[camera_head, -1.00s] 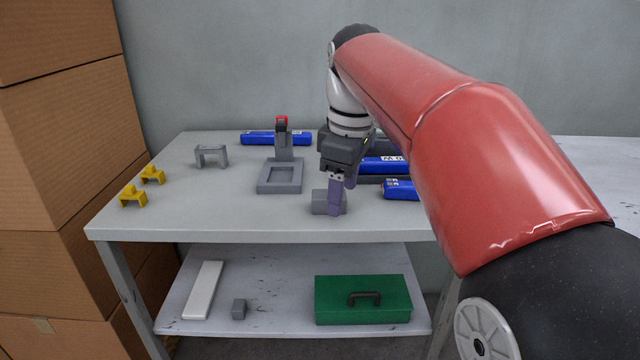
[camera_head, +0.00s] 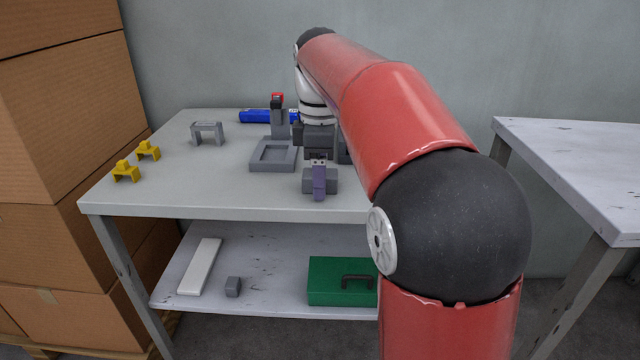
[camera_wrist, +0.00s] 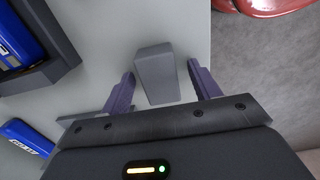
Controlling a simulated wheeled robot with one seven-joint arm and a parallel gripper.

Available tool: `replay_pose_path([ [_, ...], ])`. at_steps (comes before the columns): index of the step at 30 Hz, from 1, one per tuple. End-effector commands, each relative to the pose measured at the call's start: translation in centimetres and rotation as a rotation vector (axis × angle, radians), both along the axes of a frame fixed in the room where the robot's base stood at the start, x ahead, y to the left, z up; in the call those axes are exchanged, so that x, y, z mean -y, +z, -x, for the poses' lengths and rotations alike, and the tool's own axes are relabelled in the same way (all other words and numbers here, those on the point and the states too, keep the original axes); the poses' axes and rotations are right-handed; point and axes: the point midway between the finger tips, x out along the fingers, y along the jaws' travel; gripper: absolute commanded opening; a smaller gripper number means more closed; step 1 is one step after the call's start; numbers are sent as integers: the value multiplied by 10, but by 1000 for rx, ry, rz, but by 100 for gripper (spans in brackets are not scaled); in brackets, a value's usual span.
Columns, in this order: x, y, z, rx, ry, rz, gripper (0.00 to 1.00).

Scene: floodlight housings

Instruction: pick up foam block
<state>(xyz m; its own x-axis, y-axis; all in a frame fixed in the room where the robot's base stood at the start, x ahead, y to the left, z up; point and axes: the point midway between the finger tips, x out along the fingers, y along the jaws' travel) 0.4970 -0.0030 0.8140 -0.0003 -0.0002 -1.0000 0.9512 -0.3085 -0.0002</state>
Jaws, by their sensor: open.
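A grey block (camera_head: 333,182), which I take to be the foam block, lies on the grey workbench near its front edge. In the wrist view the block (camera_wrist: 157,76) lies between the two purple fingers, with a gap on either side. My gripper (camera_wrist: 160,74) is open and points down at the bench around the block. In the head view my gripper (camera_head: 319,190) has its near finger in front of the block, hiding the block's middle.
A grey tray fixture (camera_head: 258,164) with a red-topped upright stands behind left. Two yellow clips (camera_head: 125,172), a grey bracket (camera_head: 207,133) and a blue package (camera_head: 258,115) are on the bench. The lower shelf holds a green toolbox (camera_head: 335,285), a white bar and a small grey cube.

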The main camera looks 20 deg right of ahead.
Motion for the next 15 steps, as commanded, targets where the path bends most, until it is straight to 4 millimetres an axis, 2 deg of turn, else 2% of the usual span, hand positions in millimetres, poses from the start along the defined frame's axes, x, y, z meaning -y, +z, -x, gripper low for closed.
replay_pose_path([
  [6,0,-1,0,0,0,0,62],
  [15,0,-1,0,0,0,0,24],
])
